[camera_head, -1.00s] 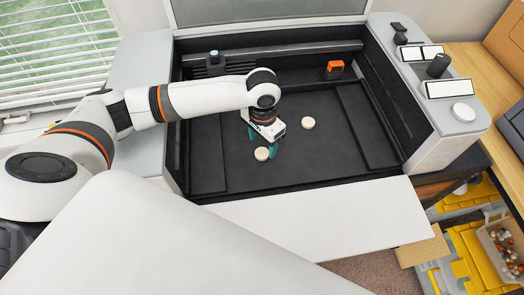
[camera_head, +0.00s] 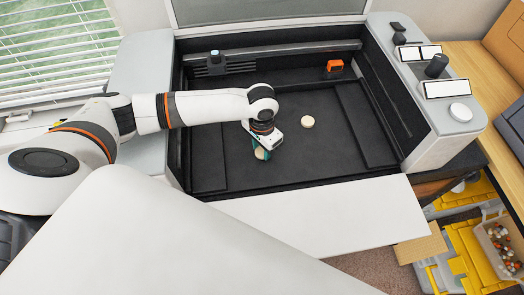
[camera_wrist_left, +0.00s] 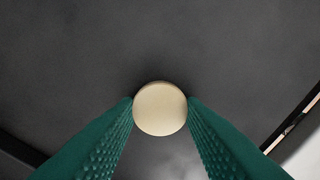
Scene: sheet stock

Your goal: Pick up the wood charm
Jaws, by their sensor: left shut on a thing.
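A pale round wood charm (camera_head: 260,153) is between the green fingers of my left gripper (camera_head: 261,150), over the dark bed of the machine. In the left wrist view the charm (camera_wrist_left: 160,108) sits between both green fingertips (camera_wrist_left: 160,112), which touch its sides. My left gripper is shut on it. I cannot tell whether the charm still rests on the bed. A second pale round charm (camera_head: 308,122) lies free on the bed, to the right and farther back. My right gripper is not in view.
The machine's dark bed (camera_head: 310,160) has low walls around it and an orange block (camera_head: 335,66) at the back. A white front panel (camera_head: 330,215) lies open before it. Buttons and a knob (camera_head: 437,65) are on the right side. A bin of small pieces (camera_head: 500,245) stands lower right.

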